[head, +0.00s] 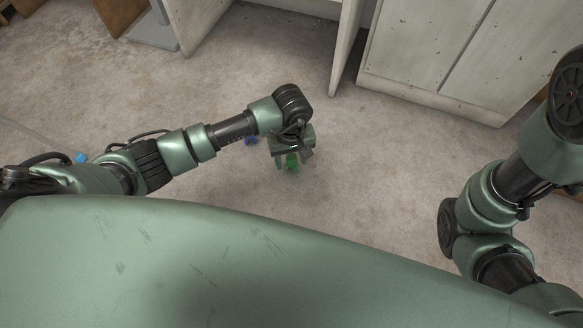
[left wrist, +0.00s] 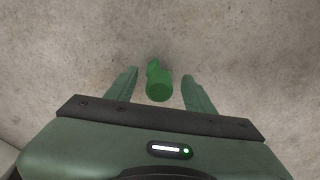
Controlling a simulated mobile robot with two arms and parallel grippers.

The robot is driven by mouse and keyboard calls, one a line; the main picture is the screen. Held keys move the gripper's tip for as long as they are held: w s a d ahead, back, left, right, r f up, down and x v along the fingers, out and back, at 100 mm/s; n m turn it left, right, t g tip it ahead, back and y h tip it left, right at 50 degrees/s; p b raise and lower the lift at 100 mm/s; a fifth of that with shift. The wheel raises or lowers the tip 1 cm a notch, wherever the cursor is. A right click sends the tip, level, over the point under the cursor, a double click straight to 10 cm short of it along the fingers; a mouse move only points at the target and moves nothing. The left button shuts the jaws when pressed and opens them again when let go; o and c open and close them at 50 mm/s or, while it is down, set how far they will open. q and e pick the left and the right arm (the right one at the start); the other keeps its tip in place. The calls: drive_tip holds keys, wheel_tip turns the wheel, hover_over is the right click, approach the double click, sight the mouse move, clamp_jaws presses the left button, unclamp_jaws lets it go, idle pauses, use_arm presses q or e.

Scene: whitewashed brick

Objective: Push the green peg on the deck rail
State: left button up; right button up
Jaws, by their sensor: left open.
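The green peg (left wrist: 159,86) shows in the left wrist view between the two fingers of my left gripper (left wrist: 160,90), with bare floor around it. It looks like a short cylinder with a round end toward the camera and a narrower part beyond. In the head view a bit of green peg (head: 292,163) shows just below my left gripper (head: 286,160). The left gripper is open, a finger on each side of the peg, with gaps on both sides. I cannot make out a deck rail in either view. My right gripper is not in view.
A blue object (head: 250,140) lies behind my left forearm, and a light blue one (head: 81,157) lies at the far left. Whitish worn cabinets (head: 430,60) stand at the back. The grey floor (head: 385,170) right of the left gripper is clear.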

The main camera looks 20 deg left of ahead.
use_arm(q)
wheel_tip(320, 180, down, 3)
drive_tip(key=shift+r+b, duration=0.1)
drive_tip(key=shift+b, duration=0.65)
drive_tip(key=shift+r, duration=0.1)
clamp_jaws()
drive_tip(key=shift+r, duration=0.1)
